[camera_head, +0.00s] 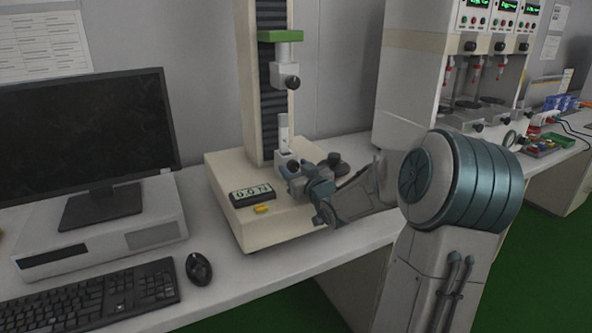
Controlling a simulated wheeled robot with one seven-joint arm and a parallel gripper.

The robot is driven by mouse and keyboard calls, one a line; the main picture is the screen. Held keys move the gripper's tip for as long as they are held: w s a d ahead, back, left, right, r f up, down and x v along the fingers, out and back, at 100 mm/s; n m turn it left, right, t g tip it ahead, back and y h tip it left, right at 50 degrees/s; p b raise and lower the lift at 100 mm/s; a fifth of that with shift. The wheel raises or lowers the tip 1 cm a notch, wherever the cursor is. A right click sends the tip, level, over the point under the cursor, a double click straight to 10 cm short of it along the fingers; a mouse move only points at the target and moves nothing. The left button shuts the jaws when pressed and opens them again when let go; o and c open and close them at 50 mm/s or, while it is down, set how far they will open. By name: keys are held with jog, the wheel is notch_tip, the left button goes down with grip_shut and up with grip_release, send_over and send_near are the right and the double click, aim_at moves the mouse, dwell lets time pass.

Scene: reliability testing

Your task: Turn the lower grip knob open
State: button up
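A tensile testing machine (222,176) with a cream base and a dark column stands on the bench. Its lower grip (283,159) is a pale block low in front of the column, with a light upright piece (283,128) above it. The dark lower grip knob (293,166) faces me. My gripper (290,174) reaches in from the right, right at the lower grip and knob. The fingers are small and partly hidden by my wrist, so I cannot tell whether they touch or hold the knob. The upper grip (285,73) with its own black knob (292,82) hangs above, under a green crosshead.
A digital display (251,194) and a small yellow piece (262,208) lie on the machine's base, left of my gripper. A dark round part (335,160) stands behind my wrist. Monitor, keyboard and mouse (199,268) are left; another instrument (408,82) stands right.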

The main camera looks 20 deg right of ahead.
jog(key=c, duration=0.8)
jog(key=shift+f+n+b, duration=0.2)
jog(key=shift+n+b, duration=0.3)
jog(key=shift+b, duration=0.15)
jog(key=shift+r+n+b, duration=0.15)
jog(key=shift+n+b, duration=0.7)
jog(key=shift+n, duration=0.15)
jog(key=o, duration=1)
jog(key=shift+s, duration=0.1)
jog(key=s, duration=0.4)
jog(key=s+p, duration=0.1)
jog(key=s, duration=0.4)
jog(key=s+p, duration=0.1)
jog(key=s, duration=0.3)
jog(key=shift+s+d, duration=0.25)
jog(key=shift+s, duration=0.1)
